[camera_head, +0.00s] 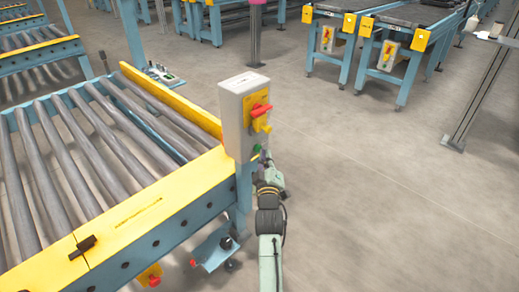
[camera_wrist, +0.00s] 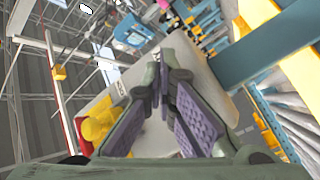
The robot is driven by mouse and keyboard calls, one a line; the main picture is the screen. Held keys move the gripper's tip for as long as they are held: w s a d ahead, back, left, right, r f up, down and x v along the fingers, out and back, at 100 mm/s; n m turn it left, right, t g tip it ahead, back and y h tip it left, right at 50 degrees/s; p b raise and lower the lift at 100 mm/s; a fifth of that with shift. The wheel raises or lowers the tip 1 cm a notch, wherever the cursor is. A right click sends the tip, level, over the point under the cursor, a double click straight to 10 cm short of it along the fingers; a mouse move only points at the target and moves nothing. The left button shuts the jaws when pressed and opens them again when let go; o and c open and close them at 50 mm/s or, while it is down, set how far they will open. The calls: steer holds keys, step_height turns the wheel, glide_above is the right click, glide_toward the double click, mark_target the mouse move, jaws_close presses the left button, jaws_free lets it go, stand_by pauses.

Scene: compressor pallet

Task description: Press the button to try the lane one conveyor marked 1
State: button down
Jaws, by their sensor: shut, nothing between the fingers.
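A pale grey control box (camera_head: 238,115) stands on the corner of the near roller conveyor (camera_head: 75,150). Its face carries a red knob (camera_head: 262,109), a yellow switch part (camera_head: 261,124) and a small green button (camera_head: 257,148) low down. I cannot read a lane number. My gripper (camera_head: 262,158) is shut and empty, just below the box's face by the green button; I cannot tell whether it touches. In the wrist view my gripper's fingers (camera_wrist: 163,65) come together in front of the box's pale face (camera_wrist: 205,85). The yellow switch part (camera_wrist: 97,123) is to their left, and the green button is hidden.
Blue conveyor legs and a yellow rail (camera_head: 175,100) stand close to the box. A small blue bracket (camera_head: 215,249) sticks out low beside my arm. Other conveyors with similar boxes (camera_head: 388,55) stand at the back right. The floor (camera_head: 400,210) to the right is clear.

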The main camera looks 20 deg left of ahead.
steer(key=shift+s+d, duration=0.2)
steer(key=shift+d, duration=0.35)
steer(key=d, duration=0.1)
steer(key=s+d+b, duration=0.1)
steer(key=d, duration=0.2)
steer(key=shift+s+d+b, duration=0.35)
steer(key=shift+b, duration=0.05)
stand_by(0.5)
